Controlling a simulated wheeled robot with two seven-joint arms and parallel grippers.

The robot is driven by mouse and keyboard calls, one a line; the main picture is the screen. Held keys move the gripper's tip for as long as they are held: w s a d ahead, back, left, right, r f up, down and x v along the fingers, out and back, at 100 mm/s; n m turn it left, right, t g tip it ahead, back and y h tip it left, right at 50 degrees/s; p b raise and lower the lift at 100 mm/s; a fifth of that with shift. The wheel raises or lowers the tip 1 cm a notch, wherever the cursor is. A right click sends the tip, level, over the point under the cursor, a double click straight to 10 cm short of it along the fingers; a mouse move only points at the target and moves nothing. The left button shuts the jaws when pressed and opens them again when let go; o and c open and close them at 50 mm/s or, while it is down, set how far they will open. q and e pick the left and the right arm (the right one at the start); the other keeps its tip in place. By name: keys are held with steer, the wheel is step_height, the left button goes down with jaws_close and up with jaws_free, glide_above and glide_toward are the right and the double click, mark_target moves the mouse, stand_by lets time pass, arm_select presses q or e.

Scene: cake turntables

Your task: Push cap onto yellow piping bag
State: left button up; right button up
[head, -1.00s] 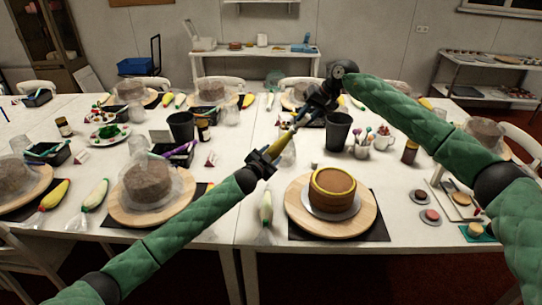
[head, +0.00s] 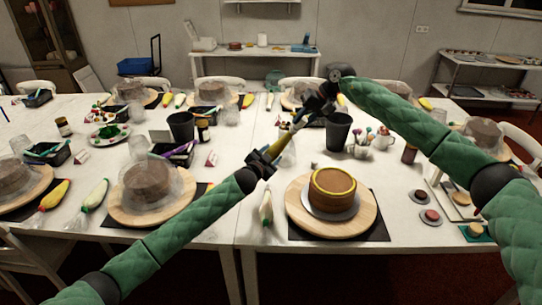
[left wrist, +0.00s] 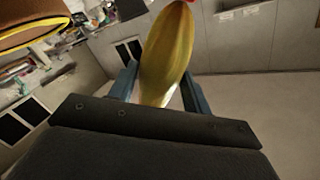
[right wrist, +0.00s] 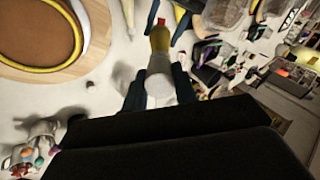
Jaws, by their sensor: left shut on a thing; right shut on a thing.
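The yellow piping bag (head: 287,150) is held in the air between my two grippers, above the table behind the cake. My left gripper (head: 265,163) is shut on the bag. In the left wrist view the yellow bag (left wrist: 167,50) rises between its fingers. My right gripper (head: 305,115) is at the bag's upper end, shut on a pale white piece. In the right wrist view this white piece (right wrist: 160,88) lies between the fingers, in line with the yellow bag (right wrist: 159,45). I cannot tell whether it is the cap or the bag's end. A small red piece (right wrist: 161,22) shows farther along.
A brown cake (head: 333,185) with a yellow ring stands on a round wooden board (head: 365,210) at front right. A pale piping bag (head: 266,207) lies left of it. A black cup (head: 338,132) stands behind the cake, near my right arm.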

steer(key=shift+a+f, duration=0.3)
steer(key=shift+f, duration=0.15)
stand_by(1.1)
steer(key=o, duration=0.9)
steer(key=v, duration=1.2)
steer(key=shift+w+f, duration=0.1)
steer(key=shift+f, duration=0.05)
